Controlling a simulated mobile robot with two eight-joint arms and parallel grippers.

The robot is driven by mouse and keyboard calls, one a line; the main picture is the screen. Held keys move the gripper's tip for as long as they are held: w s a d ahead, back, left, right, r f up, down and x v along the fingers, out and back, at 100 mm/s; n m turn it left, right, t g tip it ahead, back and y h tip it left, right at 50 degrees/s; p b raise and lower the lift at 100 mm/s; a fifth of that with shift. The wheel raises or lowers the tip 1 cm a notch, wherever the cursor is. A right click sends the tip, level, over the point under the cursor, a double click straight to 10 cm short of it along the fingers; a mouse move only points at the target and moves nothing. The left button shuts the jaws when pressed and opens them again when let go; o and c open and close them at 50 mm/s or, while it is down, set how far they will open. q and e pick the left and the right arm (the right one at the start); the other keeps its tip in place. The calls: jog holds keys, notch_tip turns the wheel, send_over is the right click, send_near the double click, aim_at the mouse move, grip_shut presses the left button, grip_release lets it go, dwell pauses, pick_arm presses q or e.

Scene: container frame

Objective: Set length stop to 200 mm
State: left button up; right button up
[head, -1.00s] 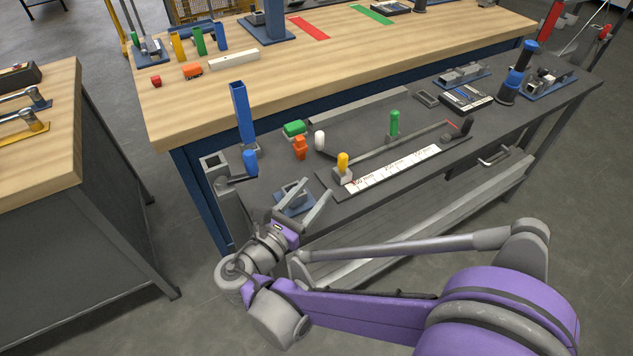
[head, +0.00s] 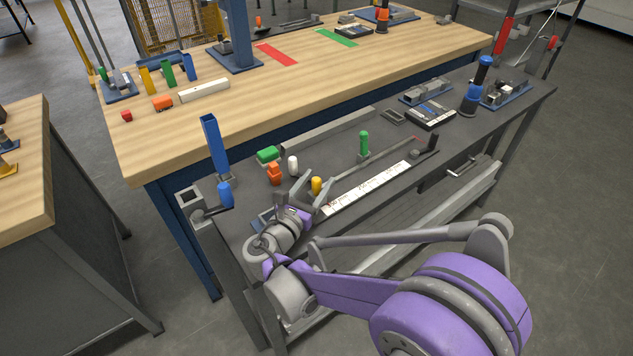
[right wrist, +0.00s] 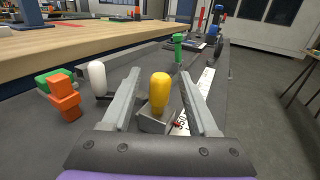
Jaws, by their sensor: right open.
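The length stop is a grey block (right wrist: 158,121) with a yellow knob (head: 316,185) standing upright on it. It sits at the near left end of the white printed scale (head: 370,186) on the dark bench. In the right wrist view the yellow knob (right wrist: 161,94) stands between the two fingers with gaps on both sides. In the head view my gripper hides the block. My left gripper is not in view.
A green knob (head: 364,144) stands farther along the rail behind the scale. A white knob (head: 293,166), an orange piece (head: 274,174) and a green piece (head: 268,154) are left of the stop. A blue-handled lever (head: 225,194) stands at the bench's left end.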

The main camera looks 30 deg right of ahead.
jog(key=shift+c, duration=0.3)
grip_shut()
dwell(1.2)
